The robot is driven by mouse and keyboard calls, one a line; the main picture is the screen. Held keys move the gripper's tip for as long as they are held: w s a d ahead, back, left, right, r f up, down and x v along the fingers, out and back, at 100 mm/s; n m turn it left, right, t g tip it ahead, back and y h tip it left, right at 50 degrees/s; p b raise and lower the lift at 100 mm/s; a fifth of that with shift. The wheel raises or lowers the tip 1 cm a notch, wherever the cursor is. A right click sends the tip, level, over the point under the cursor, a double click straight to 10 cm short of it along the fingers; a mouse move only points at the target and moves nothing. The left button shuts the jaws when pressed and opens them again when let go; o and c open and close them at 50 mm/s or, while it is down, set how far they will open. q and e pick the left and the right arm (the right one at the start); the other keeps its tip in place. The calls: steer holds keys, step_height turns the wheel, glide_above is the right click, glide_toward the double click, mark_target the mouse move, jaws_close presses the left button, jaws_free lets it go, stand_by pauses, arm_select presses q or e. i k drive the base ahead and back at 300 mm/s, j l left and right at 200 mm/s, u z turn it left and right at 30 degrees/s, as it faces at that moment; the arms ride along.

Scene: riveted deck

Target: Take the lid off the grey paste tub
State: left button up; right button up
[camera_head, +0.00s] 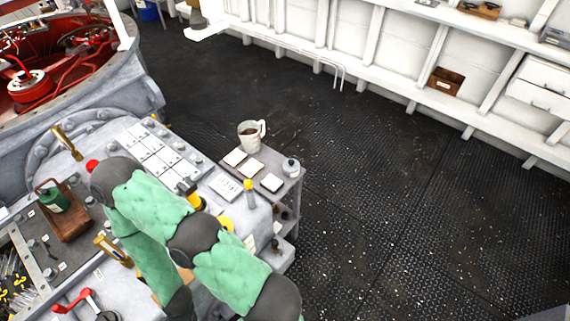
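A small round grey tub (291,168) stands on the right side of a small grey side table (284,202), near its edge. It looks like the paste tub. Its top looks covered, but it is too small to make out the lid clearly. A green padded arm of mine with dark joints bends across the lower middle of the view, to the left of and nearer than the tub. Neither gripper shows in the view, and nothing of mine touches the tub.
A control console with knobs and switch plates (155,150) adjoins on the left. Open dark deck (390,200) lies to the right.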

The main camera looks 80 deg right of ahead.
mark_target(290, 165)
steer(key=z, duration=2.8)
steer(key=i+l+u, duration=0.2)
steer(key=u, duration=2.05)
steer(key=l+u, duration=0.35)
steer(key=k+l+u, duration=0.2)
steer(key=l+u, duration=0.15)
steer(key=l, duration=0.2)
steer(key=k+l+u, duration=0.2)
steer(key=l+u, duration=0.2)
steer(key=k+l+u, duration=0.2)
steer(key=l+u, duration=0.15)
steer(key=k+l+u, duration=0.35)
steer(key=i+j, duration=0.05)
steer(key=i, duration=0.05)
